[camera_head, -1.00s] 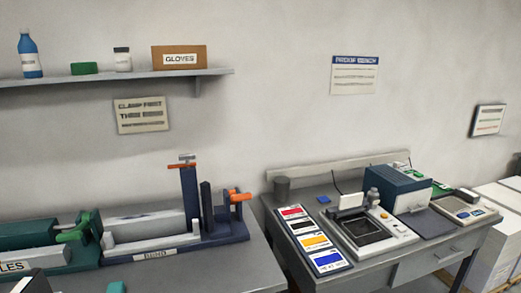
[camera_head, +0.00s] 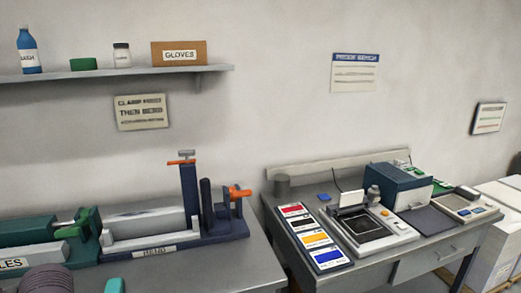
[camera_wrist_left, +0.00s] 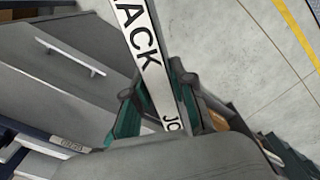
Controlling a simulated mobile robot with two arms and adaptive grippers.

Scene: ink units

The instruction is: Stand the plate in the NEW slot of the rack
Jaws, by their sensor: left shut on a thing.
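In the left wrist view my left gripper (camera_wrist_left: 158,88) is shut on a thin plate (camera_wrist_left: 148,52). The plate is seen nearly edge-on as a white strip between the dark fingers. Its black lettering shows "ACK" and, lower down, "JO"; the upper end runs out of the picture. My right gripper is not in view.
The left bench holds a blue clamp device (camera_head: 212,230) and a green device (camera_head: 35,233). The right table (camera_head: 400,267) carries colour cards (camera_head: 314,240) and instruments. A grey drawer front (camera_wrist_left: 100,75) and bare floor with a yellow line (camera_wrist_left: 297,35) show in the wrist view.

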